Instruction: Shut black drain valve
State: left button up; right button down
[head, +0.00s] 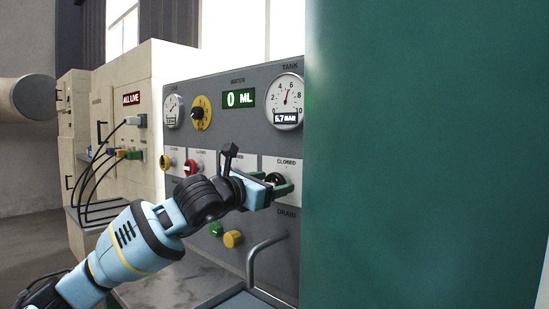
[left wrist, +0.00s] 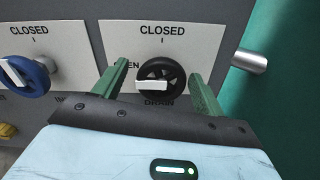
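The black drain valve (left wrist: 173,71) is a round handwheel with a white pointer bar (left wrist: 150,86), on a white plate marked CLOSED at the top. The bar points left, toward the OPEN label, which a finger partly covers. My left gripper (left wrist: 160,72) is open, one green finger on each side of the wheel, with gaps visible between fingers and wheel. In the head view the black valve (head: 275,179) is partly hidden by my left gripper (head: 277,185). My right gripper is not in view.
A blue valve (left wrist: 38,77) is to the left of the black one. Red (head: 191,167) and yellow (head: 165,162) valves are further left. A metal pipe (head: 254,262) is below. A large green surface (head: 430,150) blocks the right side.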

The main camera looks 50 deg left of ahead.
pick_arm(q)
jog(key=shift+r, duration=0.1)
jog(key=c, duration=0.8)
